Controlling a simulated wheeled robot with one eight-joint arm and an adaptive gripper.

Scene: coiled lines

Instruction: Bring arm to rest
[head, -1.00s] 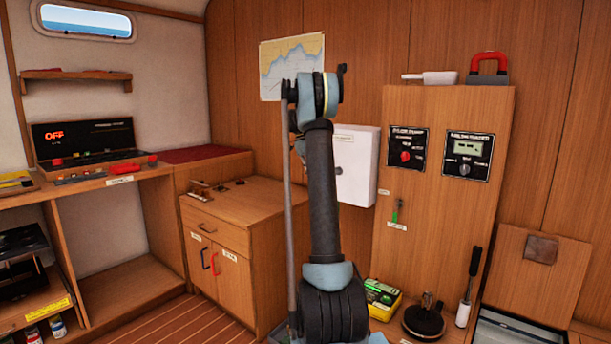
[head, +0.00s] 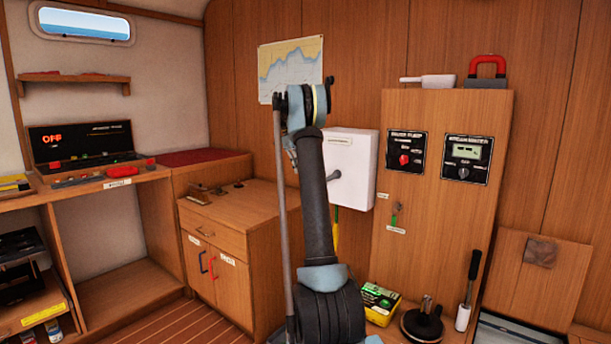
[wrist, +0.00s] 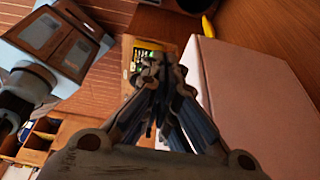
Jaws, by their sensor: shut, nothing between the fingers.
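My arm (head: 315,200) rises in the middle of the head view, bending at a blue-grey joint near the wall chart. My gripper is hidden behind the arm in the head view. In the wrist view my gripper (wrist: 157,65) points away from the camera with its fingers together and nothing between them. The side of a white box (wrist: 245,110) lies right of the fingers; I cannot tell whether they touch it.
The white wall box (head: 350,165) hangs right behind my arm. A cabinet (head: 235,240) stands to the left, and a panel cabinet (head: 440,220) to the right. A green and yellow box (head: 380,300) sits low beside my arm. Some floor (head: 165,325) is clear at left.

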